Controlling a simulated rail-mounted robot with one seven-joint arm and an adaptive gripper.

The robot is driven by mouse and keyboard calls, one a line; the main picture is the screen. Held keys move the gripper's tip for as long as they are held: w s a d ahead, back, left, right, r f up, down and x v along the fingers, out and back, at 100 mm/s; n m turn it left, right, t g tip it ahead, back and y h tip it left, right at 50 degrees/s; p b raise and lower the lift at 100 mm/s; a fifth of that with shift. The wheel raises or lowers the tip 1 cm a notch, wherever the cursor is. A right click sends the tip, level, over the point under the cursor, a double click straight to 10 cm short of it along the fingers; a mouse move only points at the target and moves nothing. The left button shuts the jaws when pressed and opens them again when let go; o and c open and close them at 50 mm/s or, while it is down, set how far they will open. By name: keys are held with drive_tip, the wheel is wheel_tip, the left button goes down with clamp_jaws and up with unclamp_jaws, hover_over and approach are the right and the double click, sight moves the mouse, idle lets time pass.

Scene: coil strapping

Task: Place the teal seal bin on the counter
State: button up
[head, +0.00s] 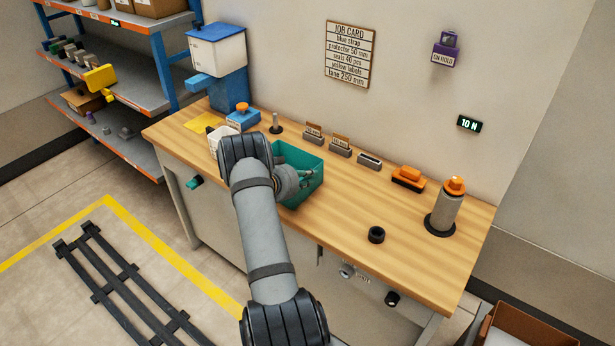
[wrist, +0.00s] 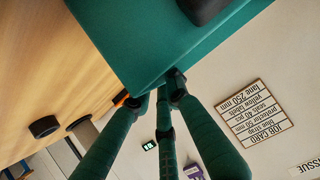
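The teal seal bin (head: 299,158) is an open box at the left-middle of the wooden counter (head: 350,215), partly hidden by my arm. It fills the top of the wrist view (wrist: 130,45), where a dark piece shows against it. My gripper (head: 309,175) reaches to the bin's right side. In the wrist view its fingers (wrist: 158,92) come together at the bin's edge and appear shut on its wall. I cannot tell if the bin's base touches the counter or hangs slightly above it.
A black ring (head: 376,235), an orange-topped grey cylinder (head: 445,210), an orange tool (head: 408,178) and small labelled holders (head: 340,146) stand on the counter to the right. A blue-and-white dispenser (head: 220,60) stands behind left. The counter's middle front is clear.

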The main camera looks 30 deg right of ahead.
drive_tip(key=shift+o, duration=1)
drive_tip(key=shift+r, duration=0.1)
drive_tip(key=b+v, duration=0.2)
drive_tip(key=v, duration=1)
